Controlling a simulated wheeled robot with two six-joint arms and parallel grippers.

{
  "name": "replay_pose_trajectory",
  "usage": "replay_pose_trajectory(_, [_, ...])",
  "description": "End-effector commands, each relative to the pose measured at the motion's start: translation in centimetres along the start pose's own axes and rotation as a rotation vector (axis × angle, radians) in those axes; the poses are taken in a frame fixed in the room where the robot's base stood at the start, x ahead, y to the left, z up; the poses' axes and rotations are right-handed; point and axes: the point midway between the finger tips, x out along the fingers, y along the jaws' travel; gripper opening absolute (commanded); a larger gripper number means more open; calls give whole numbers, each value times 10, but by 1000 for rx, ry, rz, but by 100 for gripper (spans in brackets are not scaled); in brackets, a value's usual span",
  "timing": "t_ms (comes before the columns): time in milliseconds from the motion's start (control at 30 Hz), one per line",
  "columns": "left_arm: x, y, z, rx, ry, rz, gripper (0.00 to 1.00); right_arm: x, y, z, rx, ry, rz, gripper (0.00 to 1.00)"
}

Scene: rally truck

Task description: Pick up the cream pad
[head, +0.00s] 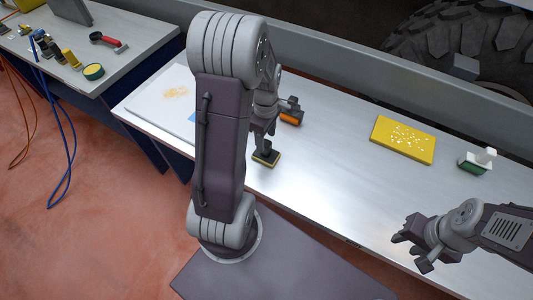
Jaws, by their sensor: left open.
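A small pad (267,160) with a dark top and a pale cream-yellow edge lies flat on the metal bench, left of its middle; I take it for the cream pad. My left gripper (275,126) is open, with its near finger just above and behind this pad. Whether the finger touches the pad's dark top I cannot tell. The large links of my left arm hide part of the bench beside it. My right gripper (414,246) is open and empty over the bench's front right, well away from the pad.
An orange item (291,118) lies close behind my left gripper. A yellow speckled board (403,139) and a green block with a white handle (476,161) are to the right. A white sheet (165,100) lies left. The bench centre is clear.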

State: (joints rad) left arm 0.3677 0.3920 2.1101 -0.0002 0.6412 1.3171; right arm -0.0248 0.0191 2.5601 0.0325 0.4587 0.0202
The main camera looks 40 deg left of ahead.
Motion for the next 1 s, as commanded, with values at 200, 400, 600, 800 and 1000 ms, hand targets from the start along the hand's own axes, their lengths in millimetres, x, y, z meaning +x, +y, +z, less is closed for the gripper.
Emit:
replay_pose_trajectory(200, [13, 0, 0, 2, -1, -2, 56, 1, 0, 0, 0, 0, 0, 36])
replay_pose_trajectory(400, [49, 4, -1, 2, -1, -2, 56, 4, 0, 0, 0, 0, 0, 36])
replay_pose_trajectory(600, [57, 4, -1, 3, 0, 2, 56, 4, 0, 0, 0, 0, 0, 36])
replay_pose_trajectory(800, [56, 4, -1, 3, 0, 2, 29, 4, 0, 0, 0, 0, 0, 36])
replay_pose_trajectory(1000, [56, 4, -1, 3, 0, 3, 0, 4, 0, 0, 0, 0, 0, 36])
